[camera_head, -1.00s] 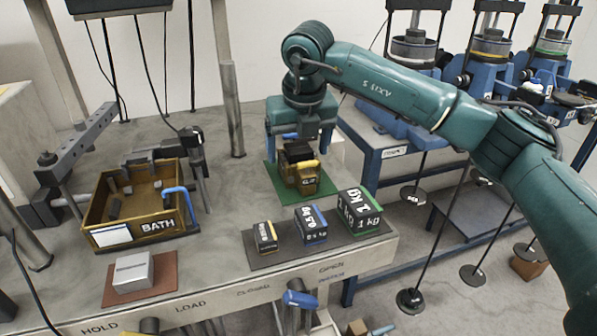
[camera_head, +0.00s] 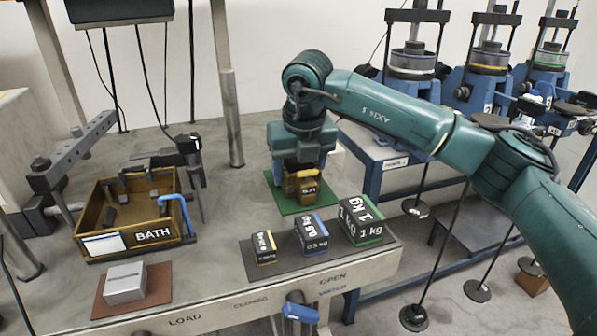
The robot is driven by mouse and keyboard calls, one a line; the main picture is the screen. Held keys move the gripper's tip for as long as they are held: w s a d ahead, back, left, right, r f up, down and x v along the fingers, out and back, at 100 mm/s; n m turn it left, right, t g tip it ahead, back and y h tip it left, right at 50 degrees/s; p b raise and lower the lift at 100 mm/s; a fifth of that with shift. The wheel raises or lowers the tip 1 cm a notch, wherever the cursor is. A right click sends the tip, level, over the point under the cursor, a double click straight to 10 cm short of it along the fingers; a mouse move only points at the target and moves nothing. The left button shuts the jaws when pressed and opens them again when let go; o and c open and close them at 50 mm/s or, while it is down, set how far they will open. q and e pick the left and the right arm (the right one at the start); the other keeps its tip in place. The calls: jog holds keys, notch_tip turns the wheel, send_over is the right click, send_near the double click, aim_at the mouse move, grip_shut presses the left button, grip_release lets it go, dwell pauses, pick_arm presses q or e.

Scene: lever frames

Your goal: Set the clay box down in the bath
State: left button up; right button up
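A small brass-brown box (camera_head: 308,190) with a short dark label stands on a green mat (camera_head: 284,203) at the back middle of the bench; its label is too small to read surely, but I take it as the clay box. My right gripper (camera_head: 301,168) points down right over this box, its fingers at the box's upper part. The gripper hides the box's top, and I cannot tell whether the fingers are closed on it. The bath (camera_head: 98,222) is an open brown tray at the left, marked BATH, with small fittings inside. My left gripper is not in view.
A grey box (camera_head: 126,283) lies on a red mat (camera_head: 157,285) in front of the bath. Several labelled weights, including a 1 kg block (camera_head: 361,222), stand on a dark mat. A blue hooked tube (camera_head: 184,205) rises at the bath's right side. Bare bench lies between bath and green mat.

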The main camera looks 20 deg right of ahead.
jog(key=c, duration=0.6)
jog(key=shift+r, duration=0.2)
jog(key=shift+c, duration=0.3)
jog(key=shift+w+r+p, duration=0.1)
jog(key=shift+r+p, duration=2.35)
jog(key=shift+r, duration=1.25)
